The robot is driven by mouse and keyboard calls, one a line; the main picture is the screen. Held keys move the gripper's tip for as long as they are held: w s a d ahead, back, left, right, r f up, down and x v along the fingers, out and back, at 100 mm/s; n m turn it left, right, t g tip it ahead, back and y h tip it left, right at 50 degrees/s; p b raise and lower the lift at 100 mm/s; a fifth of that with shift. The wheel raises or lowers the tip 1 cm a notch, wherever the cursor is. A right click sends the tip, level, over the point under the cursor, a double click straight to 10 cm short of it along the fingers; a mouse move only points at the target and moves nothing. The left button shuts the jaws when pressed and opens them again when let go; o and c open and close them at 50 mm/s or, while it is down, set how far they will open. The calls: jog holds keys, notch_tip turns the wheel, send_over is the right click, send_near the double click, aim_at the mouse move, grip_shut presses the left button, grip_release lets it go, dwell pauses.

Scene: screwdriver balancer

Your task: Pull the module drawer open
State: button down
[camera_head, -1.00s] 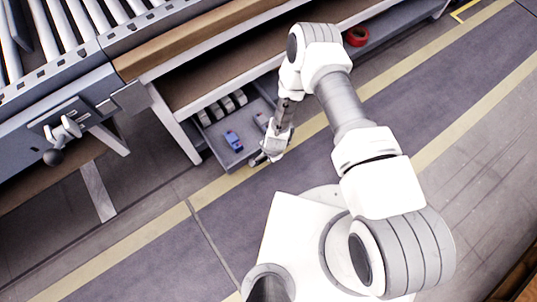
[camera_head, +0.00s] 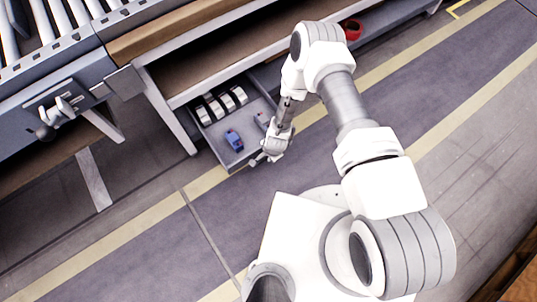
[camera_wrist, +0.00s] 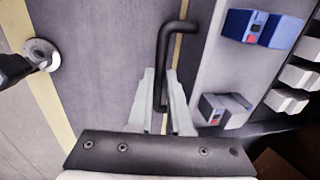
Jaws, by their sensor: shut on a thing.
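The module drawer (camera_head: 249,137) is a shallow grey tray, pulled partly out from under the bench in the head view. In it are a blue module (camera_head: 234,140), a grey module with a blue part (camera_head: 262,118) and several white modules (camera_head: 221,104). My gripper (camera_head: 262,158) is at the drawer's front edge. In the wrist view its two fingers (camera_wrist: 163,82) are shut around the black bar handle (camera_wrist: 163,55), one on each side. The blue module (camera_wrist: 254,28) and the grey module (camera_wrist: 222,110) lie behind the drawer front there. The handle is too small to make out in the head view.
The bench (camera_head: 186,84) stands over the drawer, with a leg (camera_head: 168,115) at its left. A roller conveyor (camera_head: 75,18) is at the upper left. A red round thing (camera_head: 352,29) lies on the lower shelf. The floor in front of the drawer is clear.

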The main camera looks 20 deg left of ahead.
jog(key=c, duration=0.8)
grip_release()
jog(key=shift+c, duration=0.2)
notch_tip(320, 180, up, 17)
jog(key=s+d+p, duration=0.2)
jog(key=p, duration=0.4)
jog(key=shift+d, duration=0.2)
